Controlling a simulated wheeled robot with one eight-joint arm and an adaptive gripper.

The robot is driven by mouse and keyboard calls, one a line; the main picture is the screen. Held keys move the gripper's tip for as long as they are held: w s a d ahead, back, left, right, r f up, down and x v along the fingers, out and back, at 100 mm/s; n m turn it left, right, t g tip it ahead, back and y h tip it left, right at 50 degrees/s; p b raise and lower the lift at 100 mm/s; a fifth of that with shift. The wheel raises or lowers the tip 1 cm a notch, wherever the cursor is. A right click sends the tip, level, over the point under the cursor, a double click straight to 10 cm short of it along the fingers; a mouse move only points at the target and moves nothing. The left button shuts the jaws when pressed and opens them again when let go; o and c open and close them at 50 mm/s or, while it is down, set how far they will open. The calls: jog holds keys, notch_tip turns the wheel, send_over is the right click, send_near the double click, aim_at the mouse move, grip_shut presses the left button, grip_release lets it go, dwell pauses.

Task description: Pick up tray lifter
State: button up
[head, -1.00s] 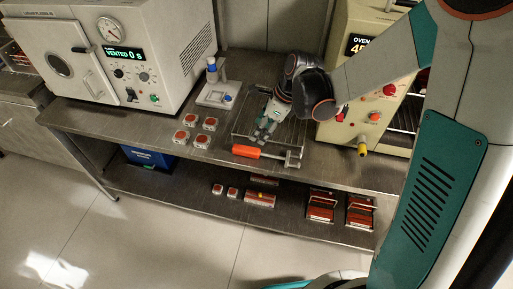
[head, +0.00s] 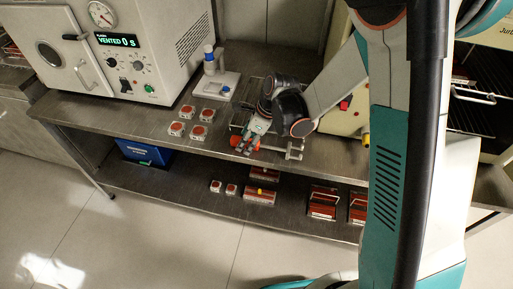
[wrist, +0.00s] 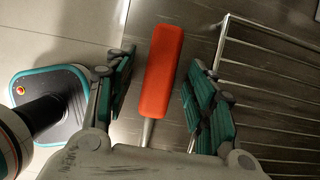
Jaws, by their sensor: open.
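The tray lifter (wrist: 163,72) has an orange handle and a metal shaft. It lies on the metal bench, and its metal end (head: 293,151) shows to the right of my gripper in the head view. My gripper (head: 245,147) is over the orange handle and partly hides it there. In the wrist view my gripper (wrist: 160,85) is open, with one green-padded finger on each side of the handle and a gap on both sides. The shaft runs down behind the gripper body in that view.
A wire rack (wrist: 275,92) lies close beside the handle. Several small red-topped boxes (head: 197,132) and a white stand (head: 215,86) are to the left on the bench (head: 110,118). A vented chamber (head: 125,45) stands at the back left. The lower shelf holds red boxes (head: 323,203).

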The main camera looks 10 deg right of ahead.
grip_shut()
dwell(0.3)
notch_tip(320, 180, up, 20)
jog(key=p, duration=0.7)
